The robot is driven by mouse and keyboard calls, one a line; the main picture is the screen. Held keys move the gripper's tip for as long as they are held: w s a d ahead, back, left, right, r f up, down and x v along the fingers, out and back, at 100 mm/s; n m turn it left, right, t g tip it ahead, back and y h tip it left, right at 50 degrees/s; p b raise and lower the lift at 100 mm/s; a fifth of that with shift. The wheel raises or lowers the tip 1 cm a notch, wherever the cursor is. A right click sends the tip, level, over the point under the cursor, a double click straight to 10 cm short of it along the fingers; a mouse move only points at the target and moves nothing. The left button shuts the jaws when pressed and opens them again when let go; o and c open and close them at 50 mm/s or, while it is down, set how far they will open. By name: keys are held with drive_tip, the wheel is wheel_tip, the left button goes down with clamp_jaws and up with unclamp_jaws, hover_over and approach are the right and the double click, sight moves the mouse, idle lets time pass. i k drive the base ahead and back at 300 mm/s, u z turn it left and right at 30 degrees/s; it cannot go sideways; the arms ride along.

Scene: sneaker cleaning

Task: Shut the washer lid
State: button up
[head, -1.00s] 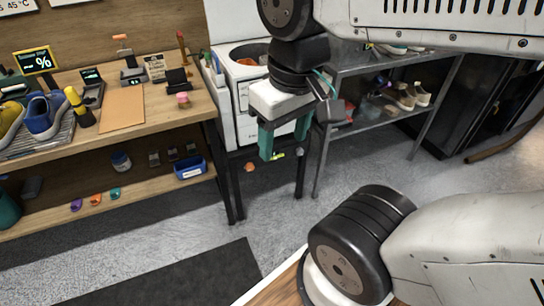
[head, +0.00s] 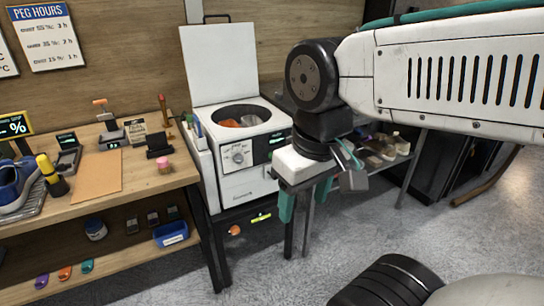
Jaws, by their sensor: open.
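The white washer (head: 246,165) stands right of the wooden bench, with its dial and dark display on the front. Its lid (head: 219,64) is open and stands upright at the back, with a dark handle on its top edge. Orange and grey items show inside the round drum opening (head: 240,116). My gripper (head: 307,210) is open and empty, with teal fingers pointing down. It is in front of the washer's right side in the picture, apart from the lid and lower than it.
The wooden bench (head: 135,178) on the left holds sneakers, a brown sheet (head: 97,173) and several small tools. A metal rack with shoes stands behind my arm.

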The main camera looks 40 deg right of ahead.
sight(220, 60)
drive_tip(key=z, duration=0.75)
drive_tip(key=i, duration=1.95)
drive_tip(key=u, duration=0.5)
